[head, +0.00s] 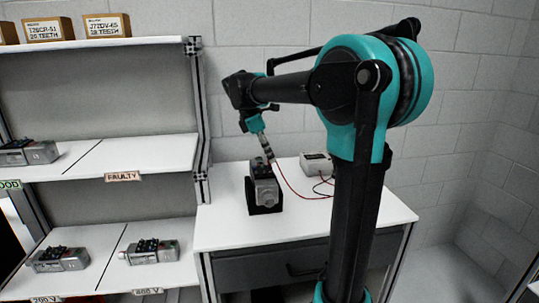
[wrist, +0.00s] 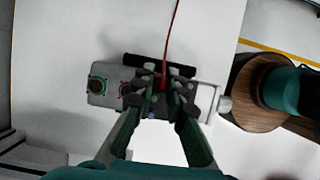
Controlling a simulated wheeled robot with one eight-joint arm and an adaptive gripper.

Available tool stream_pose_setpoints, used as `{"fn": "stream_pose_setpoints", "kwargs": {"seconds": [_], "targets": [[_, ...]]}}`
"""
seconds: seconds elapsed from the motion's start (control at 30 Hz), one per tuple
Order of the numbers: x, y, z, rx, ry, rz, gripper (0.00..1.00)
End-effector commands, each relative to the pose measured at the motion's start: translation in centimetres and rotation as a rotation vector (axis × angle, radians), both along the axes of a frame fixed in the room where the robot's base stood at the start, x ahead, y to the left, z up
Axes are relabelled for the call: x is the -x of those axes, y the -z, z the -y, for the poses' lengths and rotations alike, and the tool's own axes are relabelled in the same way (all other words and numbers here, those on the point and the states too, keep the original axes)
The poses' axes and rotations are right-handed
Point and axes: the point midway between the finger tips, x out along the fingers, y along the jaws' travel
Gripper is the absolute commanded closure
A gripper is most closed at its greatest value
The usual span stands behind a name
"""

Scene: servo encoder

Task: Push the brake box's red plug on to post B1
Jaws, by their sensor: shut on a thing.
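The brake box (head: 317,163) is a small white box at the back of the white bench. A red lead runs from it to my gripper (head: 268,158), and a black lead lies beside it. In the wrist view my gripper (wrist: 160,97) is shut on the red plug (wrist: 162,82), with the red lead rising from it. The gripper points down at the grey servo motor (head: 264,190), right over its dark terminal area. The motor (wrist: 104,97) has green-ringed and red-ringed connectors at its left. Post B1 is hidden by the fingers; I cannot tell whether the plug touches it.
The motor sits in a black cradle (head: 266,208) on the bench (head: 225,232). Left of it stands a shelf (head: 150,150) with more grey motors (head: 151,251) and a FAULTY label (head: 122,176). Cardboard boxes (head: 107,25) stand on top. The bench front is clear.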

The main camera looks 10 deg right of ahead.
Motion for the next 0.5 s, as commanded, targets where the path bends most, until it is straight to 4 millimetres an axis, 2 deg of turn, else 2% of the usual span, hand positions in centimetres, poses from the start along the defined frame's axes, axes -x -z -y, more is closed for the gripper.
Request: {"fn": "stream_pose_setpoints", "kwargs": {"seconds": [0.3,0.33,0.5], "targets": [[-0.01,0.22,-0.01,0.0,0.0,0.0,1.0],[0.0,0.22,-0.01,0.0,0.0,0.0,0.83],[-0.01,0.22,-0.01,0.0,0.0,0.0,0.63]]}}
